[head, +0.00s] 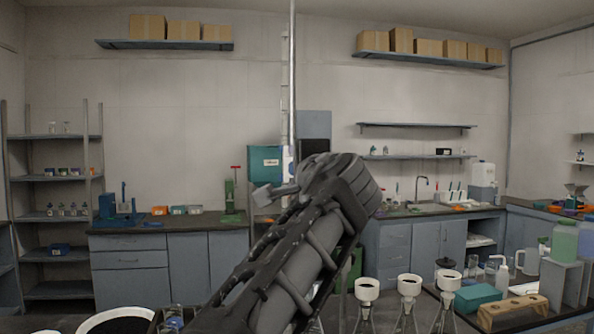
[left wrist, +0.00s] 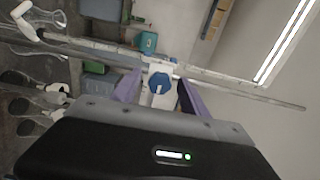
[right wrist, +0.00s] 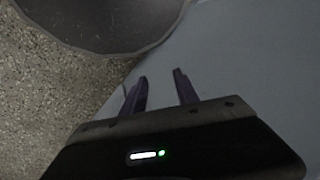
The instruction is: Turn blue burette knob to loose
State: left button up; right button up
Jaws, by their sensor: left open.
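The blue burette knob (left wrist: 161,82) shows in the left wrist view, with a pale bar across its face. It sits on the burette and its long thin rod, which runs across that view and stands upright in the head view (head: 292,80). My left gripper (left wrist: 159,92) is open, with its purple fingers on either side of the knob and gaps to it. How deep the knob lies between them I cannot tell. In the head view my left arm hides most of the burette's lower part. My right gripper (right wrist: 161,82) is open and empty in the right wrist view.
A green bottle (head: 564,241) is at the far right. Counters line the back wall.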

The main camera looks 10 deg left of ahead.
pick_arm(q)
jog(key=b+v, duration=0.3)
jog(key=v, duration=0.4)
jog(key=shift+s+d, duration=0.2)
jog(key=shift+s, duration=0.2)
